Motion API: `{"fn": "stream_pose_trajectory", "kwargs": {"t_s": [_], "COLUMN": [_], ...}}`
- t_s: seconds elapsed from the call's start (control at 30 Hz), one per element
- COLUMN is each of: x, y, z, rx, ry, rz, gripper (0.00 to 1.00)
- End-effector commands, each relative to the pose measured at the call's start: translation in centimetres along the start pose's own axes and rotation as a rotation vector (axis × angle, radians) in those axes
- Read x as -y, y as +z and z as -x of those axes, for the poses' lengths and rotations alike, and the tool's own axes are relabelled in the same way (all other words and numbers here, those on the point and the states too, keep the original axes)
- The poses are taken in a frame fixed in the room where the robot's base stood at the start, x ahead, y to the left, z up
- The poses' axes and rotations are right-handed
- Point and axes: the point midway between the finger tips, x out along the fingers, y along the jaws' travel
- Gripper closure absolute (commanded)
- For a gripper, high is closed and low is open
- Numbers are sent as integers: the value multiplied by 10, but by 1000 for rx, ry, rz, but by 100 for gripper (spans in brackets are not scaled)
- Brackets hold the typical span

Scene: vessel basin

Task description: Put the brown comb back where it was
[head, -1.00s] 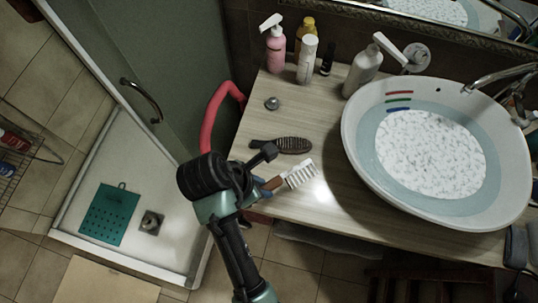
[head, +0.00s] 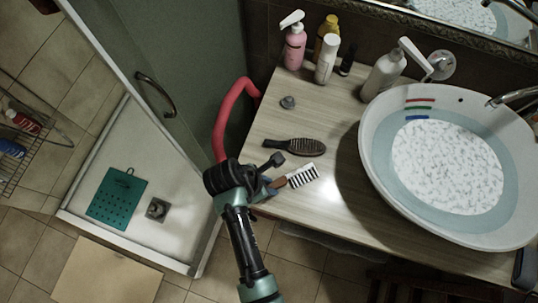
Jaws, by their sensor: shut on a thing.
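My gripper (head: 275,173) is over the left front edge of the wood-look counter (head: 345,224), its black and blue parts partly hidden by my wrist. It is shut on a comb with a brown handle (head: 278,183) and a pale toothed head (head: 303,175) with dark gaps. The head points right and slightly up in the picture. I cannot tell whether the comb touches the counter. A dark brown, oval-headed brush or comb (head: 305,146) lies on the counter just behind it, its handle to the left, apart from the held one.
A small grey knob-like piece (head: 287,102) lies farther back. A pink pump bottle (head: 295,47), a white bottle (head: 326,62) and other bottles stand at the back. The water-filled basin (head: 377,190) takes the right side. A red curved tube (head: 222,118) is at the counter's left.

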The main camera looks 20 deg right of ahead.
Motion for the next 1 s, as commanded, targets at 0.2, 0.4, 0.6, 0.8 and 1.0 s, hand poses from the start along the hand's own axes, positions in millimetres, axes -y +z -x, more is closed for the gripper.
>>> {"fn": "stream_pose_trajectory", "kwargs": {"t_s": [0.2,0.4,0.6,0.8,1.0], "x": [0,0,0,-1,-2], "y": [0,0,0,0,0], "z": [0,-1,-1,2,30], "rx": [0,0,0,0,1], "ry": [1,1,1,2,7], "rz": [0,0,0,0,1], "gripper": [100,53,43,43,43]}}
